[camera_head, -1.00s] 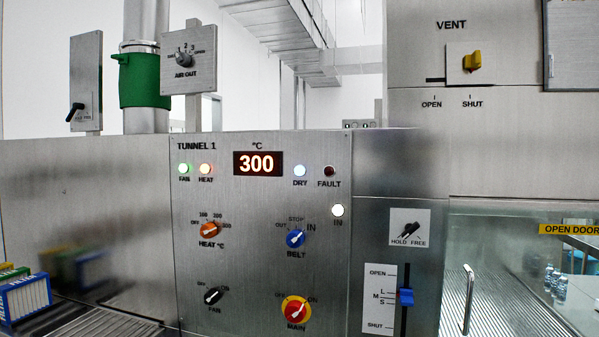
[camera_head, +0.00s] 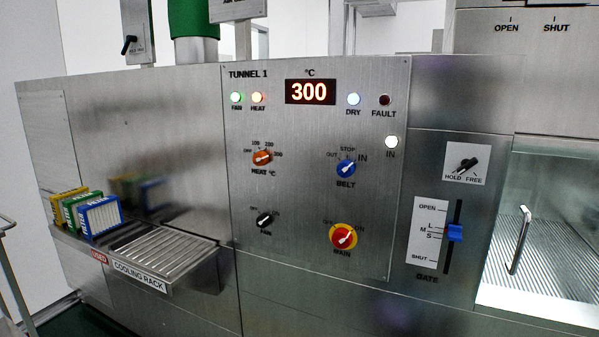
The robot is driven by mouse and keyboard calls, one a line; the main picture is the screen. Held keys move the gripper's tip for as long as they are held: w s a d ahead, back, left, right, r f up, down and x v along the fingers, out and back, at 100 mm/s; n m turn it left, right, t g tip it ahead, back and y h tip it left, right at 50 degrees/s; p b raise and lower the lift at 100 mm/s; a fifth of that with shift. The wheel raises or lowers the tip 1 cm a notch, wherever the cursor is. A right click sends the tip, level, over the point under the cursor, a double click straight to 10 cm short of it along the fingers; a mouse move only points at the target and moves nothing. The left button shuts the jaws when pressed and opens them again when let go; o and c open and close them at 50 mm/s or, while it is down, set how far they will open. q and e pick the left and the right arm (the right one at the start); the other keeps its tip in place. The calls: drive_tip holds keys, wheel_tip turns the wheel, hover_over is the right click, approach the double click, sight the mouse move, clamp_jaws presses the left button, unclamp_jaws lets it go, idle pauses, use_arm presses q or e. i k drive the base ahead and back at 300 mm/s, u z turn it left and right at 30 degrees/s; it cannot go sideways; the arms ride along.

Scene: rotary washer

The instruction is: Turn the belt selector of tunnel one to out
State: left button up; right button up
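The belt selector (camera_head: 346,168) is a round blue knob on the metal panel headed TUNNEL 1 (camera_head: 248,74). Its marks read OUT on the left, STOP at the top and IN on the right. Its pale pointer appears to be tilted up and right, toward IN. The white IN lamp (camera_head: 391,142) above right of it is lit. Neither of my grippers is in view.
Around the selector are the orange heat knob (camera_head: 262,158), black fan knob (camera_head: 264,220) and red-yellow main knob (camera_head: 343,236). The display (camera_head: 310,92) reads 300. A blue gate slider (camera_head: 454,233) is at right. A cooling rack (camera_head: 168,286) juts out lower left.

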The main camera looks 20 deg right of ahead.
sight(346, 170)
drive_tip(key=z, duration=0.1)
drive_tip(key=k, duration=1)
drive_tip(key=u, duration=1.1)
drive_tip(key=i, duration=0.95)
drive_tip(key=z, duration=0.8)
drive_tip(key=i, duration=0.7)
drive_tip(key=z, duration=0.8)
